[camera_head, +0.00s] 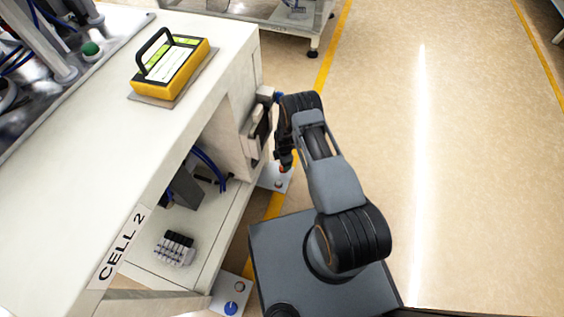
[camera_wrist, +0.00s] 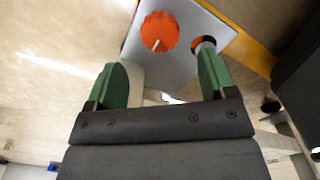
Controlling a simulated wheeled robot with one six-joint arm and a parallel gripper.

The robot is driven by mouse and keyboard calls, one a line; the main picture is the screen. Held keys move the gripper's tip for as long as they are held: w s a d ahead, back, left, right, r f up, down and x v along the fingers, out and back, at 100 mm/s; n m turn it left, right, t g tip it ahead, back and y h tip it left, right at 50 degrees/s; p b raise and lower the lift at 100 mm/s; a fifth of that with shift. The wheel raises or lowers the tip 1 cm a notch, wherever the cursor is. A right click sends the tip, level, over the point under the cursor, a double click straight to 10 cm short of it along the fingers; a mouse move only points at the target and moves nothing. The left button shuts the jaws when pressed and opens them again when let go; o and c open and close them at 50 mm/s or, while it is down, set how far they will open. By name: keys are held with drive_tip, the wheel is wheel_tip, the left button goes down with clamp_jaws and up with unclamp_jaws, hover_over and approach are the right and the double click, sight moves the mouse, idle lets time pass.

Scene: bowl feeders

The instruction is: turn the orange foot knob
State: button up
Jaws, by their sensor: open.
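The orange foot knob (camera_wrist: 160,31) is a scalloped orange disc with a pale pointer mark. It sits on a light grey plate (camera_wrist: 184,72) in the wrist view. In the head view only a bit of orange (camera_head: 282,169) shows beside my gripper, above the plate (camera_head: 274,181) at the foot of the bench. My gripper (camera_wrist: 161,72) is open, its two green fingers wide apart with nothing between them. The knob lies beyond the fingertips, roughly between their lines, and appears apart from them. In the head view my gripper (camera_head: 284,160) points down and is partly hidden by the arm.
A second foot plate carries a blue knob (camera_head: 231,308). The bench (camera_head: 200,130) stands left of my arm; open floor (camera_head: 460,150) lies right.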

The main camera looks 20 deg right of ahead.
drive_tip(key=shift+f+b, duration=1.15)
drive_tip(key=shift+f, duration=1.95)
drive_tip(key=c, duration=0.9)
drive_tip(key=shift+m, duration=0.3)
